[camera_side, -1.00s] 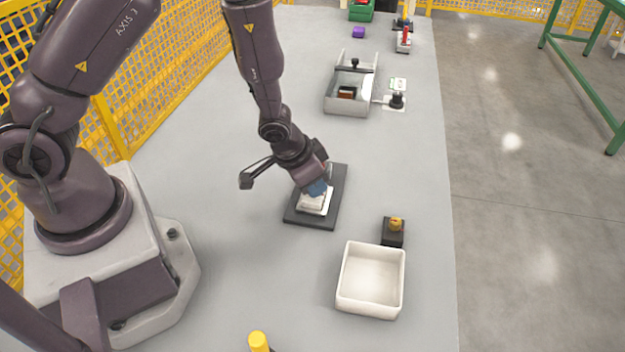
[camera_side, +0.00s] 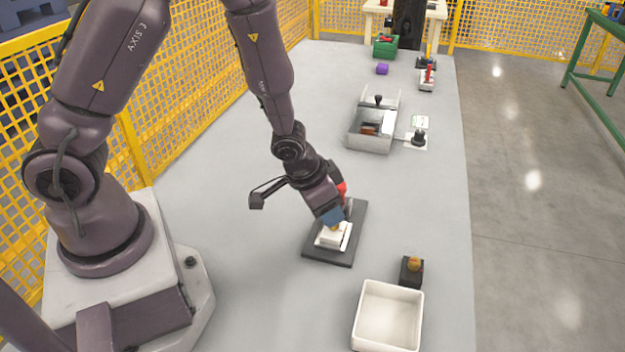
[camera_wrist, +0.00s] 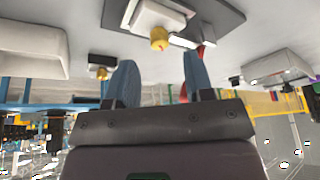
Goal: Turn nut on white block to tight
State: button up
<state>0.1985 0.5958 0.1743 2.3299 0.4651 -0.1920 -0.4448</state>
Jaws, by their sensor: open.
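The white block (camera_side: 330,240) lies on a dark plate (camera_side: 341,258) in the middle of the table. In the wrist view the white block (camera_wrist: 165,14) carries a yellow-gold nut (camera_wrist: 158,40) on its side facing the camera. My gripper (camera_side: 334,216) is just above the block in the side view, and a bit of yellow shows under its blue fingertips. In the wrist view my gripper (camera_wrist: 159,64) is open, with its two blue fingers apart and nothing between them. The nut appears beyond the fingertips, roughly centred in the gap. Contact is not visible.
A red part (camera_side: 343,188) shows behind my gripper, partly hidden. A white tray (camera_side: 360,338) and a black block with a gold top (camera_side: 411,272) stand nearer the front right. A grey open box (camera_side: 371,142) stands farther back. The table left of the plate is clear.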

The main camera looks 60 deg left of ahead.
jog(key=v, duration=0.9)
jog(key=shift+d, duration=0.1)
jog(key=w+f+n, duration=0.1)
jog(key=f, duration=0.3)
jog(key=w+f+n, duration=0.1)
jog(key=w+f, duration=0.1)
jog(key=f, duration=0.2)
jog(key=w+f+n+y, duration=0.1)
jog(key=f, duration=0.3)
jog(key=shift+w+n, duration=0.4)
dwell(0.3)
grip_shut()
